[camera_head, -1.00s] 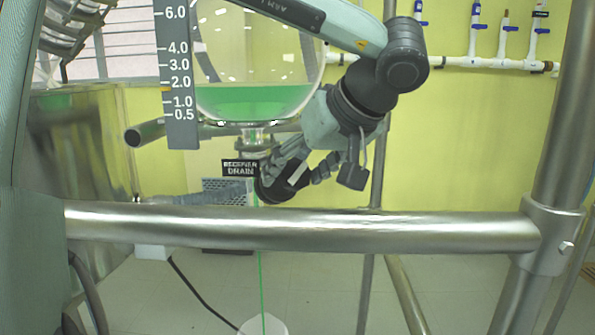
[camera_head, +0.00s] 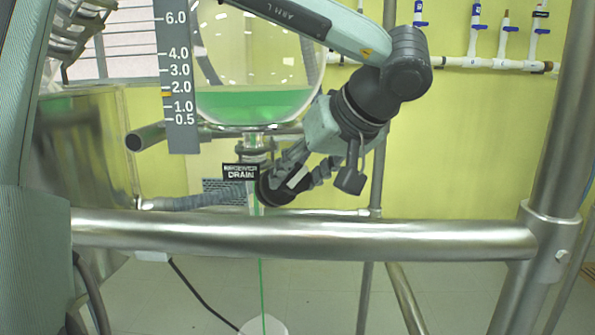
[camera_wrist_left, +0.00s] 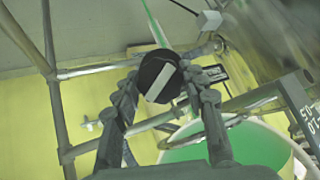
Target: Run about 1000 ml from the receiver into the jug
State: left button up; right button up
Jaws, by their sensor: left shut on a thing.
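The glass receiver (camera_head: 255,75) holds green liquid (camera_head: 255,105), its surface near the 2.0 mark of the grey scale (camera_head: 177,75). The receiver also shows at the bottom of the left wrist view (camera_wrist_left: 225,150). My left gripper (camera_head: 295,178) is shut on the black drain knob (camera_head: 272,190), which has a white stripe. The left wrist view shows the knob (camera_wrist_left: 160,77) between my fingers (camera_wrist_left: 158,88). A thin green stream (camera_head: 262,285) runs down from the drain into the white jug (camera_head: 264,326), which is mostly cut off by the lower edge. My right gripper is out of view.
A thick steel rail (camera_head: 300,234) crosses in front, below the drain. A steel post (camera_head: 560,130) stands at the right. The "RECEIVER DRAIN" sign (camera_head: 240,171) hangs beside the knob. A steel vessel (camera_head: 85,150) stands at the left.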

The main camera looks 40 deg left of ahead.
pick_arm(q)
jog(key=m+p, duration=0.2)
jog(key=m, duration=0.1)
jog(key=shift+m+g+y, duration=0.3)
jog(key=shift+g, duration=0.1)
jog(key=shift+m, duration=0.4)
jog(key=shift+m+y, duration=0.3)
jog(key=shift+m, duration=0.4)
jog(key=shift+m+g+y, duration=0.3)
jog(key=shift+m+g, duration=0.1)
jog(key=shift+m, duration=0.8)
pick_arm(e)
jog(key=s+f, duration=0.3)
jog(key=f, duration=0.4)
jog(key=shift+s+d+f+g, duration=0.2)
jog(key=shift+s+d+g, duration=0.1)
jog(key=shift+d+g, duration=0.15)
pick_arm(q)
jog(key=o, duration=1.2)
jog(key=shift+c, duration=0.2)
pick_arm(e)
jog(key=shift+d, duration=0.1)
